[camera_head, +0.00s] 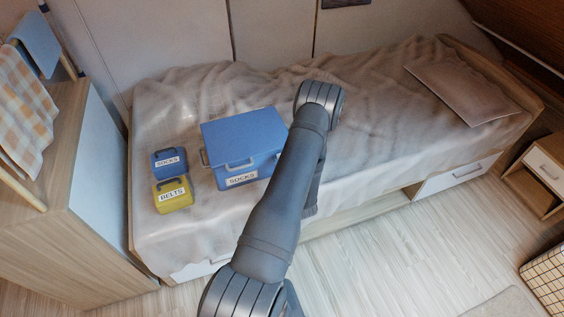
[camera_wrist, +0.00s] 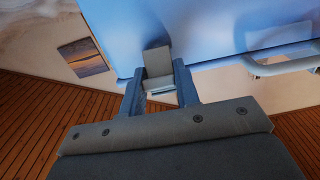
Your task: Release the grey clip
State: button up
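A blue box (camera_head: 243,138) with a lid, a front handle and a SOCKS label stands on the bed. In the wrist view, a light grey clip (camera_wrist: 157,62) sits on the edge of the blue box (camera_wrist: 215,35). My gripper (camera_wrist: 160,68) has one finger on each side of this clip, at or very near its sides. I cannot tell whether the fingers press on it. In the head view, a similar grey clip (camera_head: 204,158) shows on the box's left side. My arm hides my gripper and the box's right side there.
A small blue SOCKS box (camera_head: 169,151) and a yellow BELTS box (camera_head: 172,203) stand left of the big box. The bed (camera_head: 360,120) has a rumpled cover and a pillow (camera_head: 462,90). A wooden cabinet (camera_head: 70,220) stands at left. The bed's right half is mostly clear.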

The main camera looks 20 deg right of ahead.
jog(key=shift+s+f+t, duration=0.1)
jog(key=shift+f+t, duration=0.35)
jog(key=shift+t, duration=0.55)
jog(key=shift+s+f+t, duration=0.15)
jog(key=shift+f+t, duration=0.2)
jog(key=shift+t, duration=0.75)
jog(key=o, duration=1)
jog(key=v, duration=0.7)
jog(key=shift+s, duration=0.3)
jog(key=shift+w, duration=0.15)
